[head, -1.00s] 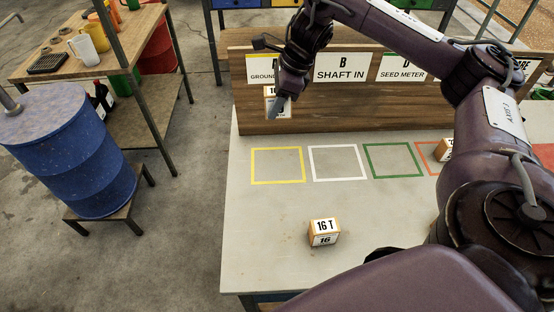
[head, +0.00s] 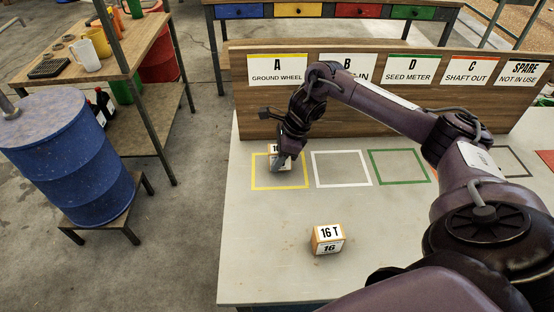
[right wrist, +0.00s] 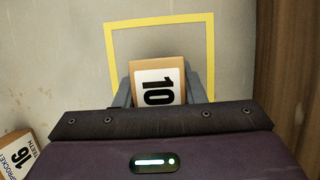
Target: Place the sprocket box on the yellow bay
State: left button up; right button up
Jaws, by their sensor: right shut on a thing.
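The yellow bay (head: 256,172) is a yellow outline on the table under sign A; it also shows in the right wrist view (right wrist: 160,21). My right gripper (head: 282,162) is shut on a small sprocket box (head: 277,150) with white labels, held at the yellow bay. In the right wrist view the box (right wrist: 157,85) reads 10 and sits between the fingers. I cannot tell whether it touches the table. Another sprocket box (head: 328,239), marked 16 T, stands nearer the front of the table. My left gripper is not in view.
A white bay (head: 315,170) and a green bay (head: 372,168) lie to the right of the yellow one. A wooden board (head: 240,111) with signs stands behind the bays. A blue drum (head: 68,160) stands left of the table.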

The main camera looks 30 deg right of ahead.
jog(key=shift+f, duration=0.85)
jog(key=o, duration=1.1)
jog(key=shift+c, duration=0.2)
